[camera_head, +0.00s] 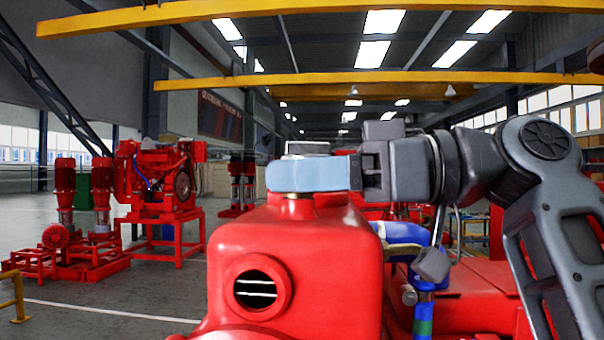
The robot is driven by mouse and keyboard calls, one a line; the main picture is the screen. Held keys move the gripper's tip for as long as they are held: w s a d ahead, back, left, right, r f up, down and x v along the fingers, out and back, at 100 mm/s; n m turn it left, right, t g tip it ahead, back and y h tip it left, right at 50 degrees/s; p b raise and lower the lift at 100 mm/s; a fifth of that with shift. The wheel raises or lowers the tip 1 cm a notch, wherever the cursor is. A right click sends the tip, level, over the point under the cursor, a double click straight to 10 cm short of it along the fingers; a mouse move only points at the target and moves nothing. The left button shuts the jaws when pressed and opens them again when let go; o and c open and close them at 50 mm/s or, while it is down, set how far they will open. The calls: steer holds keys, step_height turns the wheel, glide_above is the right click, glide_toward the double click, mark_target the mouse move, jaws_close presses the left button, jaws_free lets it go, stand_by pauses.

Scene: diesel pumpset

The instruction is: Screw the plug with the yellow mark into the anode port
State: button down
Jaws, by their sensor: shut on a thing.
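My gripper (300,176) reaches in from the right, level, with its light blue fingers over the top of the red housing (330,255). It is shut on a plug, whose pale grey top (306,149) shows just above the fingers. A small yellowish bit (293,196) shows below the fingers, right above a raised red boss (297,208) on the housing. The fingers hide most of the plug and the opening under it, so I cannot tell how deep the plug sits or whether the boss is the anode port.
A round flanged opening (261,288) faces me on the housing's front. A blue pipe (402,232) and a grey hanging lock-like part (433,263) are to the right, below my arm. Red pumpsets (160,185) stand far left.

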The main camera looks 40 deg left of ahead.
steer(key=shift+s+f+m+t+y+b, duration=0.15)
steer(key=shift+m+t+y+b, duration=0.3)
steer(key=shift+m+t, duration=0.5)
steer(key=m+t+y, duration=0.1)
steer(key=m+t, duration=0.1)
steer(key=t, duration=0.1)
steer(key=shift+t, duration=0.25)
steer(key=shift+m+t+p, duration=0.3)
steer(key=shift+m+t, duration=0.75)
steer(key=shift+t, duration=0.65)
steer(key=c, duration=0.9)
jaws_free()
